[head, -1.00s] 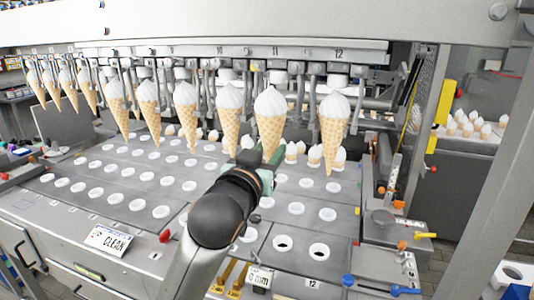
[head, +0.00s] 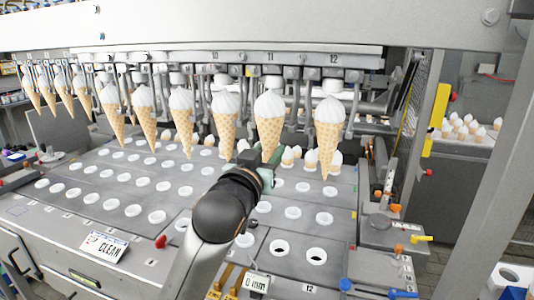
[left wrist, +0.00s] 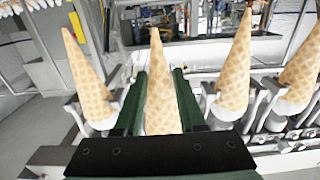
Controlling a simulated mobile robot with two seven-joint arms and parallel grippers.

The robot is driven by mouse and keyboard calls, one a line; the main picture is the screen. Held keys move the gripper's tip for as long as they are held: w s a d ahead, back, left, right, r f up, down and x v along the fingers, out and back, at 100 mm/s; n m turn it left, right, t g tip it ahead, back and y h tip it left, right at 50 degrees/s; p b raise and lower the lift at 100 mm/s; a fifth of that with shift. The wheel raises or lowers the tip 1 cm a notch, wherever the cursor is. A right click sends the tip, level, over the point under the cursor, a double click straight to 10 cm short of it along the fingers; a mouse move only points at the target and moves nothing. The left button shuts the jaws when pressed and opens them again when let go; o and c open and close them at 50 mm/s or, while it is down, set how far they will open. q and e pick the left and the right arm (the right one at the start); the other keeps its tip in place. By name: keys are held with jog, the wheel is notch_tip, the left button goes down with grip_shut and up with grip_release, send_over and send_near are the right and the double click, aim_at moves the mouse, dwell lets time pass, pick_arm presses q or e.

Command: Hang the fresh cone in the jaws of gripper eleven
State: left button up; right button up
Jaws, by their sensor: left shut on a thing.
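The fresh cone (head: 269,128), a waffle cone with a white swirled top, hangs upright in the row below the label 11. My left gripper (head: 262,160) has its green fingers shut on this cone's lower part. In the left wrist view, the cone (left wrist: 160,90) stands tip up between the two fingers, and the dark gripper body hides its wide end. The metal jaws of gripper eleven (head: 275,78) are just above the white top. I cannot tell whether they touch the cone. My right gripper is not in view.
Other cones hang close on both sides, one under label 12 (head: 330,128) and one to the left (head: 225,122). Below is a grey plate (head: 300,240) with rows of white-rimmed holes, some holding small cones. A grey post (head: 475,190) stands at the right.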

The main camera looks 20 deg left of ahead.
pick_arm(q)
jog(key=shift+w, duration=1.7)
jog(key=shift+f, duration=0.4)
dwell(0.6)
jog(key=o, duration=1.3)
jog(key=shift+s, duration=0.15)
jog(key=shift+s+a, duration=0.1)
jog(key=shift+s, duration=4.3)
